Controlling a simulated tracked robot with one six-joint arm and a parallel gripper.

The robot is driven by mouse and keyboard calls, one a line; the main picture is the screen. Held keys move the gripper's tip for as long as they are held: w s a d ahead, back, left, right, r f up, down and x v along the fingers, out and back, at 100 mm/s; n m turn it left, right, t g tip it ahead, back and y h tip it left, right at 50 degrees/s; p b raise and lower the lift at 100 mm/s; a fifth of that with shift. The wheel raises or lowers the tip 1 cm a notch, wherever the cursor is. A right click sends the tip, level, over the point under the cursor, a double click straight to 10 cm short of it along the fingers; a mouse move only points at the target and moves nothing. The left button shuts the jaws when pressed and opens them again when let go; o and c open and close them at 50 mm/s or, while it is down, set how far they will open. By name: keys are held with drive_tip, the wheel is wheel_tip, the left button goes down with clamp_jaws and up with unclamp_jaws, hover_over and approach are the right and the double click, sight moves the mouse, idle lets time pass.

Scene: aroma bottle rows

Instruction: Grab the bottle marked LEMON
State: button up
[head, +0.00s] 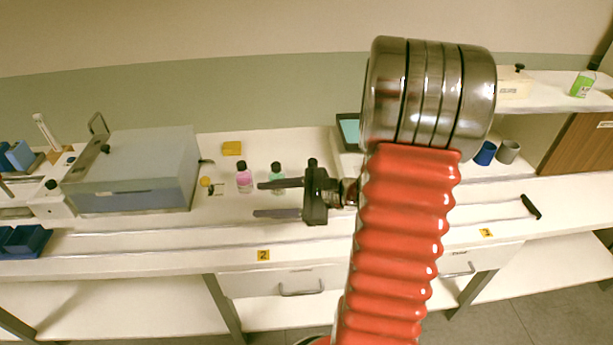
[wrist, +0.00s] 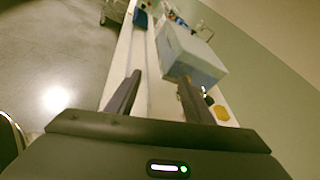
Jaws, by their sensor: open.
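In the head view a bottle with pink contents (head: 244,178) and a dark cap stands on the white bench. A bottle with green contents (head: 277,172) stands to its right, partly behind my gripper's upper finger. A third dark cap (head: 312,163) shows just above my gripper's body, and what is under it is hidden. I cannot read any label, so I cannot tell which bottle is marked LEMON. My gripper (head: 256,199) is open and empty, its fingers pointing left in front of the bottles. In the wrist view the open fingers (wrist: 158,95) show, with no bottle between them.
A large grey box-shaped device (head: 135,172) stands left of the bottles and also shows in the wrist view (wrist: 190,58). A yellow block (head: 232,148) lies behind the bottles. Blue and grey cups (head: 485,153) stand at the right.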

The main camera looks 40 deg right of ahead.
drive_tip(key=d+f+m+t+h, duration=0.35)
drive_tip(key=d+m, duration=0.25)
drive_tip(key=d, duration=0.5)
drive_tip(key=m+t+h, duration=0.3)
drive_tip(key=m+h, duration=0.4)
approach(312, 165)
drive_tip(key=s+d+f, duration=0.1)
drive_tip(key=s, duration=0.1)
drive_tip(key=shift+s+d+f+y, duration=0.2)
drive_tip(key=shift+y, duration=0.05)
drive_tip(key=shift+n, duration=0.3)
drive_tip(key=w, duration=0.8)
drive_tip(key=shift+w, duration=0.35)
drive_tip(key=shift+w+d+f, duration=0.1)
drive_tip(key=shift+w+f, duration=0.05)
drive_tip(key=shift+w, duration=2.45)
